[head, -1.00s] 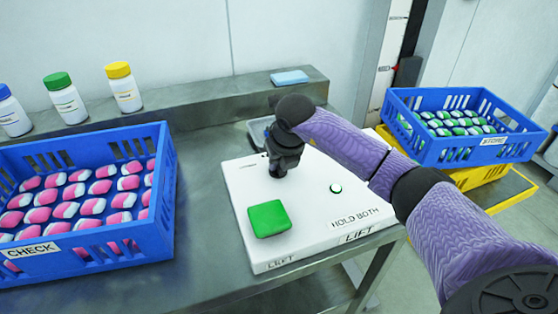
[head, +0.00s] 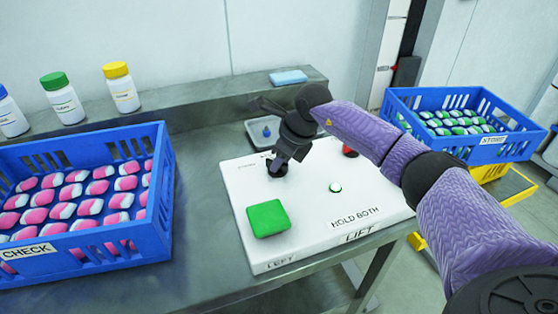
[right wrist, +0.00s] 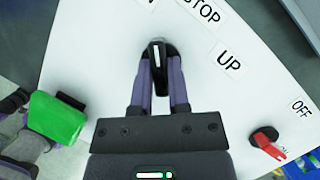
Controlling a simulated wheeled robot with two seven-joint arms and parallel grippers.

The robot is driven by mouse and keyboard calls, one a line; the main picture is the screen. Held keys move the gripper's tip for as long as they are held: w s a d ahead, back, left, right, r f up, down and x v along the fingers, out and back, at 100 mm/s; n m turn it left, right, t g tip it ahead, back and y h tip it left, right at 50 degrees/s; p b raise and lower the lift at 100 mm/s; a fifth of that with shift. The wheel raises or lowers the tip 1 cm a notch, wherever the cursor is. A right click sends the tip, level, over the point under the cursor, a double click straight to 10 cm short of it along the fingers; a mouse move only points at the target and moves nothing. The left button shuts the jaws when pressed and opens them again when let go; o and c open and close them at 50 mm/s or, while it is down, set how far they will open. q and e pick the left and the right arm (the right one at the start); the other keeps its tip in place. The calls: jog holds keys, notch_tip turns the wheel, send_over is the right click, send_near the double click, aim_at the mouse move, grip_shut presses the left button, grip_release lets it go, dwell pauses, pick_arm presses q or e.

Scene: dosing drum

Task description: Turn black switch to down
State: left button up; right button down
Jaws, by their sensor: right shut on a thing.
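The black switch (right wrist: 158,54) sits on the white panel (head: 310,235), its lever marked with a white line in the right wrist view. My right gripper (right wrist: 158,88) is shut on this lever, with a finger on each side. In the head view the right gripper (head: 279,163) comes down tilted onto the black switch (head: 277,172) near the panel's back left. The fingers hide part of the switch there. An UP label (right wrist: 230,61) and a STOP label (right wrist: 202,11) lie beside the switch. I cannot tell which position the lever is in. My left gripper is not in the head view.
A green pad (head: 268,218) and a white button (head: 335,188) are on the panel. A red switch (head: 349,152) is at its back right. A blue CHECK crate (head: 165,190) stands left; another blue crate (head: 440,150) stands right. A small tray (head: 256,140) lies behind.

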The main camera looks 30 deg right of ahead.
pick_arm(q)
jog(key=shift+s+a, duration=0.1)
pick_arm(e)
jog(key=shift+n, duration=0.3)
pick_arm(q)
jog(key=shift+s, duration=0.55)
